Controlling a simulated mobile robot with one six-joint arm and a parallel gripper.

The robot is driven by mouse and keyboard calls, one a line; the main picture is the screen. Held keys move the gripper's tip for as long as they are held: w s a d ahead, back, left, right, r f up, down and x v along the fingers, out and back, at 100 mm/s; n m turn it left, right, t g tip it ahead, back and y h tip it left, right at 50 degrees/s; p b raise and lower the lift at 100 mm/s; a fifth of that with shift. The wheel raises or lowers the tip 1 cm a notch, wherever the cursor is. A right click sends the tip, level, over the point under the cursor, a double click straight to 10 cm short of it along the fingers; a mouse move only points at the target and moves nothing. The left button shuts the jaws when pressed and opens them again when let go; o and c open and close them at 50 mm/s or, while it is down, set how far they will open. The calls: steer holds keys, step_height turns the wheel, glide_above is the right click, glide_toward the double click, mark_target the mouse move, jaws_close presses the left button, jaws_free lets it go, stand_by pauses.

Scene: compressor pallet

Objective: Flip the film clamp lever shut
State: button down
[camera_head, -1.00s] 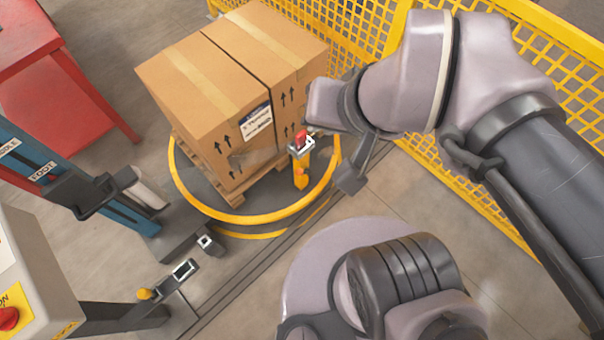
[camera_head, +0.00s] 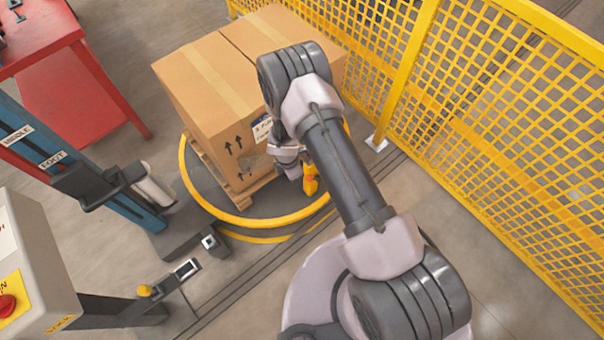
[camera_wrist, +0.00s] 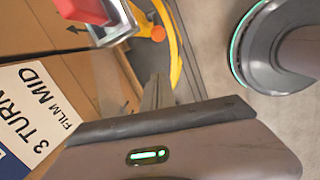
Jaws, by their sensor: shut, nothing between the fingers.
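The film clamp is a yellow post (camera_head: 310,180) at the near right corner of the boxed pallet in the head view; its upper part is hidden behind my arm. In the wrist view, the red lever (camera_wrist: 85,10) and its pale metal bracket (camera_wrist: 117,24) show at the top left, cut by the frame edge. I cannot tell the lever's exact angle. My gripper (camera_head: 292,168) is beside the box at the clamp post, partly hidden by my arm. In the wrist view my gripper's fingers (camera_wrist: 157,92) are shut and empty, below and right of the bracket, with a visible gap.
The carton (camera_head: 205,85) stands on a wooden pallet inside a yellow ring (camera_head: 235,217). A yellow mesh fence (camera_head: 480,120) runs along the right. The blue film column (camera_head: 90,165) and a control box (camera_head: 30,260) stand left. Floor is bare between the ring and fence.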

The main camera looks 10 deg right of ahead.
steer(key=shift+s+a+f+n, duration=0.15)
steer(key=shift+s+f, duration=0.15)
steer(key=shift+f, duration=0.15)
steer(key=shift+s+d+f+n, duration=0.15)
steer(key=shift+s+f, duration=0.1)
steer(key=shift+f, duration=0.2)
steer(key=shift+a, duration=0.1)
steer(key=w+d+f+b, duration=0.2)
steer(key=d+f+b, duration=0.2)
steer(key=f, duration=0.4)
steer(key=shift+w+b, duration=0.15)
steer(key=shift+b, duration=0.55)
steer(key=shift+d, duration=0.1)
